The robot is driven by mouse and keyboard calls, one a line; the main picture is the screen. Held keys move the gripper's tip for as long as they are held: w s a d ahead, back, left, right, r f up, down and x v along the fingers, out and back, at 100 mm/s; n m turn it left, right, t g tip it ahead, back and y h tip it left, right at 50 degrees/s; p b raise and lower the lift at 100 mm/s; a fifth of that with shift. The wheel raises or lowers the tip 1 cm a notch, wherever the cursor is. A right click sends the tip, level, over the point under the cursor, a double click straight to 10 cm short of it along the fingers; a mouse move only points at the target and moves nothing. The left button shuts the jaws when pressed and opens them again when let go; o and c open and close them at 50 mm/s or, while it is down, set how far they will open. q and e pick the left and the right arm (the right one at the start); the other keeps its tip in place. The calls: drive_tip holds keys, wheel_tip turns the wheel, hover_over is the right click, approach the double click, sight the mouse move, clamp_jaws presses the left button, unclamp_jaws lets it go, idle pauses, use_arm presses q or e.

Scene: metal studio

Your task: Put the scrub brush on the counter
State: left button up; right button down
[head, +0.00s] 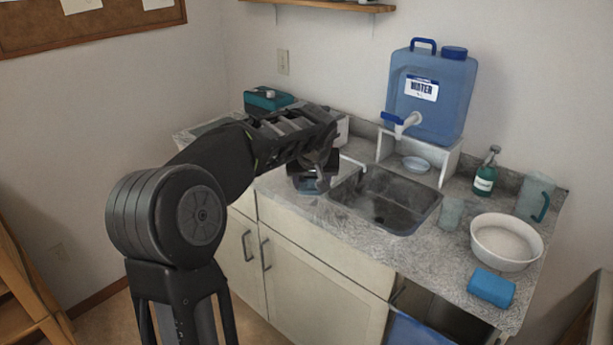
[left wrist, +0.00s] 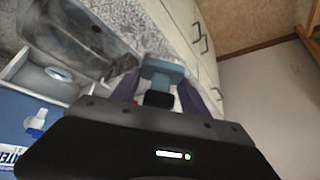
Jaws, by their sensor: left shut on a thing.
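My left gripper (head: 318,160) is over the counter (head: 290,190), just left of the sink (head: 385,200), pointing down. It is shut on the scrub brush (head: 308,184), a small blue-grey thing showing low beneath the gripper. In the left wrist view the scrub brush (left wrist: 163,68) shows as a blue-grey head with a dark part, between the two dark purple fingers of the left gripper (left wrist: 158,92). The gripper hides much of the brush. I cannot tell whether the brush touches the counter. My right gripper is not in view.
A blue water jug (head: 432,92) stands on a white stand behind the sink. A green bottle (head: 485,176), a clear pitcher (head: 535,197), a white bowl (head: 505,243) and a blue sponge (head: 491,288) are at the right. A teal box (head: 266,99) is at the back left.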

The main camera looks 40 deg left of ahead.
use_arm(q)
drive_tip(key=f, duration=0.1)
drive_tip(key=d, duration=0.1)
drive_tip(key=d+f+m, duration=0.1)
drive_tip(key=shift+w+d+f+h, duration=0.15)
drive_tip(key=shift+w+f+h, duration=0.15)
drive_tip(key=s+d+f+m+h, duration=0.1)
drive_tip(key=d+f, duration=0.5)
drive_tip(key=d, duration=0.7)
drive_tip(key=s+d+f+m+t+h, duration=0.1)
drive_tip(key=d+f+m, duration=0.5)
drive_tip(key=d, duration=0.7)
drive_tip(key=shift+s+d+f+t+h, duration=0.25)
drive_tip(key=shift+s+d+t+h, duration=0.15)
drive_tip(key=shift+h, duration=0.5)
